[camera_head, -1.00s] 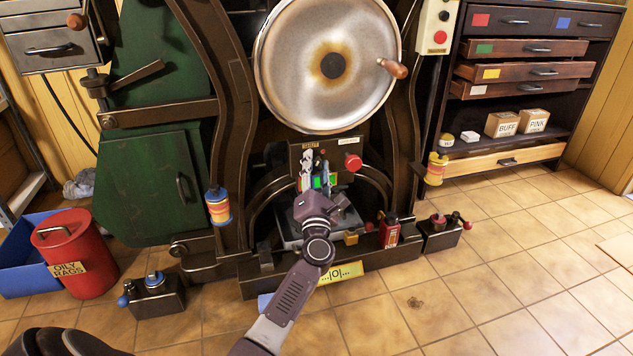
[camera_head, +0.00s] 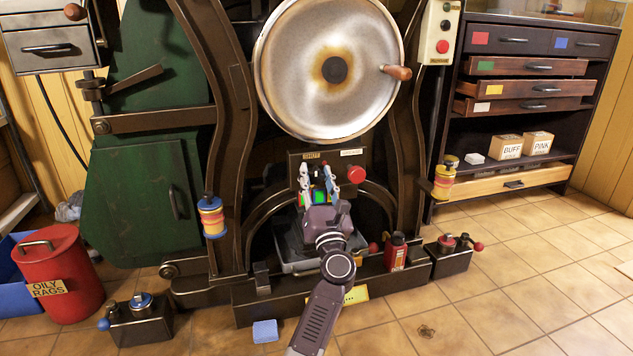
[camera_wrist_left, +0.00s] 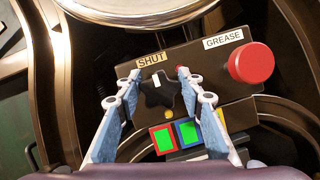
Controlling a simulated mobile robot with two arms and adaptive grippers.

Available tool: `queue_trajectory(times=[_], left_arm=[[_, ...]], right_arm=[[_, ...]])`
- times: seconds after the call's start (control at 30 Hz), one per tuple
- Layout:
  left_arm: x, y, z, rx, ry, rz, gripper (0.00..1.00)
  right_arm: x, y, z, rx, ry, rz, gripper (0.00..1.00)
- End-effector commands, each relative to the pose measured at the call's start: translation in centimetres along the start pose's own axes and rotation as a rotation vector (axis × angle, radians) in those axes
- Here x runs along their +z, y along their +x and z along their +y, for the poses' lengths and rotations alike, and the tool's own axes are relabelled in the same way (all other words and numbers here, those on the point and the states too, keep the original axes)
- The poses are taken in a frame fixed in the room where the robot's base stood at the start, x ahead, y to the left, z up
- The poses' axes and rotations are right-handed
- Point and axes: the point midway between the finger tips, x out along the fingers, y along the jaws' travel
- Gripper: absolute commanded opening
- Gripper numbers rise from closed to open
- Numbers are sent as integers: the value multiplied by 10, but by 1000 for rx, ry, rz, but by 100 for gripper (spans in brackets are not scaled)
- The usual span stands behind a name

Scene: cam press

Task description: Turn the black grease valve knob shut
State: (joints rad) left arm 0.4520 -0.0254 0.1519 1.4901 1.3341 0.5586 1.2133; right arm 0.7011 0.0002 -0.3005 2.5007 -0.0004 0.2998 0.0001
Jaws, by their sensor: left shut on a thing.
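The black star-shaped grease valve knob (camera_wrist_left: 160,93) sits on a dark panel in the left wrist view, below a tan SHUT label (camera_wrist_left: 151,60). A white mark on the knob points up towards that label. My left gripper (camera_wrist_left: 157,82) has one finger on each side of the knob and is shut on it. My right gripper is not in view.
A red mushroom button (camera_wrist_left: 251,63) under a GREASE label (camera_wrist_left: 223,40) stands right of the knob. Green-lit squares (camera_wrist_left: 164,140) lie just below it. The big metal disc (camera_head: 300,80) hangs above. A red oil can (camera_head: 396,252) stands to the right; the tiled floor in front is mostly clear.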

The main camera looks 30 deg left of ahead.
Motion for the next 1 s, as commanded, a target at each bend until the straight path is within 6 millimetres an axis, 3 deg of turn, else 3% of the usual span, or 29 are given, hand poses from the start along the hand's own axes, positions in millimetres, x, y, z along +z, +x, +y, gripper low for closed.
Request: queue_trajectory(times=[0.37,0.4,0.57,1.0], left_arm=[[0,0,-1,0,-8,1,11],[0,0,-1,0,-8,1,37],[0,0,0,1,-7,1,53],[1,0,0,0,-1,0,53]], right_arm=[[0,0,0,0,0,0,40],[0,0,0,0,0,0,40],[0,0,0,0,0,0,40],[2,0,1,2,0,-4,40]])
